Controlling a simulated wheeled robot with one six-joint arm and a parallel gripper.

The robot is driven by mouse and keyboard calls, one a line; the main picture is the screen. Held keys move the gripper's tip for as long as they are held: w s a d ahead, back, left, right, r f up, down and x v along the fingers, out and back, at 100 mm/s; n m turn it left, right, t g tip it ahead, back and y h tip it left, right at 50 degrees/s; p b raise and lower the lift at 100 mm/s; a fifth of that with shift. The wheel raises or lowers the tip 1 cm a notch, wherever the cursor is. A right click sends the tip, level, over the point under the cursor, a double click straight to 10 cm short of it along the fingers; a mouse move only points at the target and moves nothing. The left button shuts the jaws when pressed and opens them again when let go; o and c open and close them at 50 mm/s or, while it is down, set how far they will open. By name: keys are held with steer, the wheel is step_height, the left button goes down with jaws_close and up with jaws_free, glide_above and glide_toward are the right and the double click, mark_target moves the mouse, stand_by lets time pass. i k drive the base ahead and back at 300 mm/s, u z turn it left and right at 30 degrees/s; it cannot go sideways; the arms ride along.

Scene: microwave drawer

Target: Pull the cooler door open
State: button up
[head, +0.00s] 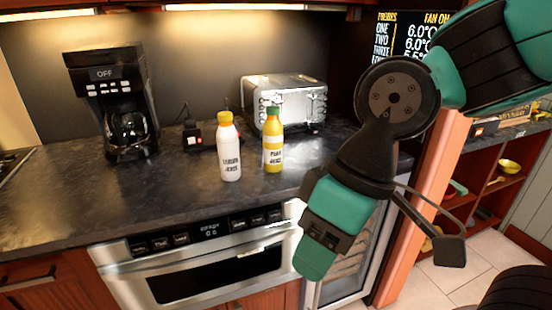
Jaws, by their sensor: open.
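The cooler (372,252) is built in under the counter, to the right of the drawer. Its door has a silver frame and a glass pane, with shelves dimly visible behind it. My arm covers much of the door's upper left, so the handle cannot be made out and I cannot tell whether the door stands ajar. My gripper (316,252), teal and black, hangs pointing down in front of the cooler's left side. It is open, and nothing shows in it. Whether it touches the door is unclear.
A stainless microwave drawer (215,265) is left of the cooler. The dark counter (75,205) carries a coffee maker (107,105), a toaster (290,98), a white bottle (230,150) and a yellow bottle (273,145). An orange panel edge (405,255) and open shelves stand right. Tiled floor shows lower right.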

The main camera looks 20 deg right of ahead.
mark_target(310, 292)
steer(key=u, duration=1.5)
steer(key=k, duration=0.9)
steer(key=z, duration=0.95)
